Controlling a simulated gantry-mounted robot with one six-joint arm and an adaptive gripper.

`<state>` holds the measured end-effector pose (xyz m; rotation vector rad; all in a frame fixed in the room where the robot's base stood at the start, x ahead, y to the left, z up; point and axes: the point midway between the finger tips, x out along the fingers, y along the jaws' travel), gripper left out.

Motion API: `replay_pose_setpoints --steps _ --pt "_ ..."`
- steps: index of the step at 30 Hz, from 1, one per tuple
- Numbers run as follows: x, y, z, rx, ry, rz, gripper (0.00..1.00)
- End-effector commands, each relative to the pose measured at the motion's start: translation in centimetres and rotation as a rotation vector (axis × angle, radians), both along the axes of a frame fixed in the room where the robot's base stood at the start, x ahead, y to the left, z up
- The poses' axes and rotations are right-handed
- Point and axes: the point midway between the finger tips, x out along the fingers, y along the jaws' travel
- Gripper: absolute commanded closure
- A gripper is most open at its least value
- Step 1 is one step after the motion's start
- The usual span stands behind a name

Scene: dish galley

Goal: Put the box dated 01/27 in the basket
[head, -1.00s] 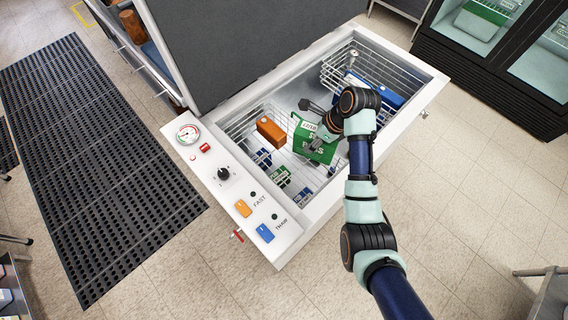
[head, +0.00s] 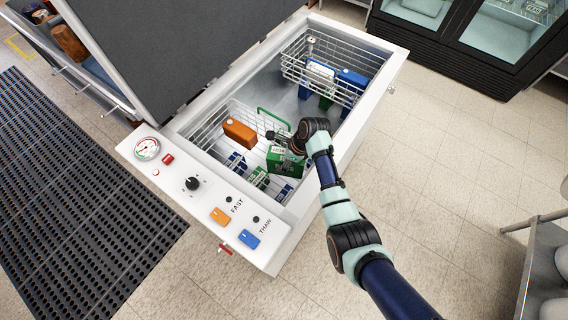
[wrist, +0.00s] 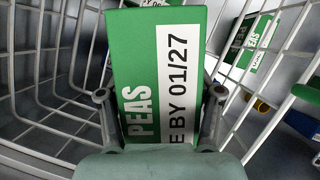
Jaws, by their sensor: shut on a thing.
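A green box (wrist: 128,60) marked PEAS fills the middle of the wrist view. Its white label (wrist: 175,70) reads "E BY 01/27". My gripper (wrist: 160,95) is shut on it, one finger on each side. In the head view the green box (head: 283,163) hangs under my gripper (head: 290,147) at the right part of the near wire basket (head: 208,130), inside the open chest freezer. Basket wires show on both sides of the box in the wrist view. I cannot tell whether the box touches the basket floor.
An orange box (head: 239,133) sits at the basket's far left side. Several blue and green boxes lie low beneath the held box. A second wire basket (head: 295,68) holds blue and white boxes at the freezer's far end. A green handle (head: 272,119) stands by the near basket.

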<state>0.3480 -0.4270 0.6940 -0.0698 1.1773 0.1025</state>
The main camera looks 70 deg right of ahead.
Motion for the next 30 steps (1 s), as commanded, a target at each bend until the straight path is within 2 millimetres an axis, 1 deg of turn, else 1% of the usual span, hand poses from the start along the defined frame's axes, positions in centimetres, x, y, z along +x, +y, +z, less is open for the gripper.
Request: replay_pose_setpoints --steps 1,3,10,14,15,17,18,19,27,30 --pt "0.01 0.01 -1.40 0.001 0.000 0.000 0.93" --pt "0.01 -0.01 -2.14 0.000 0.000 0.000 0.93" --pt "0.03 -0.04 -1.98 -0.001 -0.001 0.000 0.93" --pt "0.03 -0.05 -2.35 -0.001 -0.001 0.000 0.94" --pt "0.00 0.00 -2.35 -0.001 0.000 0.000 0.30" --pt "-0.01 0.00 -2.34 0.000 0.000 0.000 0.20" --pt "-0.01 0.00 -2.34 0.000 0.000 0.000 0.13" --pt "0.00 0.01 -2.35 0.000 0.000 0.000 0.09" --pt "-0.01 0.01 -2.33 0.000 0.000 0.000 0.09" --pt "-0.03 -0.01 -1.82 0.000 0.000 0.000 0.09"
